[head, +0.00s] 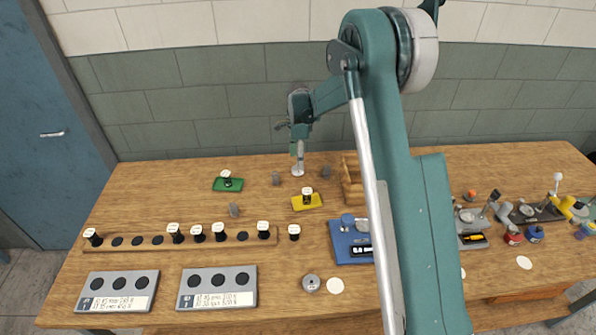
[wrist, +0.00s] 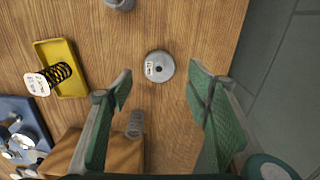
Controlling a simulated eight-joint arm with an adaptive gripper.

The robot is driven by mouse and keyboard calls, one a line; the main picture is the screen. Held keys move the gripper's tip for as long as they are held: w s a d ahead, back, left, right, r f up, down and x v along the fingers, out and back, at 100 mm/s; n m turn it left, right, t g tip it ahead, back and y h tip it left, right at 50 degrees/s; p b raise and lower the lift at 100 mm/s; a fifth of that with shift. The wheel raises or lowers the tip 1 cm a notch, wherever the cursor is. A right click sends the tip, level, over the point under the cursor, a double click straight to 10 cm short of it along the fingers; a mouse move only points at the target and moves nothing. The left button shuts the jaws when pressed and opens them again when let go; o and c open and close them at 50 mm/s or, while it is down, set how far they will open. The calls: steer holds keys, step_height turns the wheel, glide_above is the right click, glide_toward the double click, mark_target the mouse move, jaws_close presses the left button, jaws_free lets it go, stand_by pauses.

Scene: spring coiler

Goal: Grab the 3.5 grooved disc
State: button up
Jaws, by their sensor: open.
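A round grey disc (wrist: 159,66) with a centre hole and a small white label lies flat on the wooden table; the label is too small to read. In the head view this disc (head: 297,173) lies right under my gripper (head: 298,152), near the back wall. In the wrist view my gripper (wrist: 160,76) is open and empty, its green fingers spread to either side of the disc and apart from it. A second grey disc (head: 311,283) lies near the front of the table; I cannot tell its size.
A grey ribbed piece (wrist: 135,123) stands close to the left finger in the wrist view, beside a wooden block (wrist: 100,155). A yellow tray (head: 308,202) holds a black spring. A green tray (head: 228,184) and blue device (head: 348,250) stand nearby. The wall is close behind.

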steer(key=shift+a+f, duration=0.1)
steer(key=shift+f, duration=2.35)
steer(key=c, duration=1.2)
step_height(320, 180, up, 10)
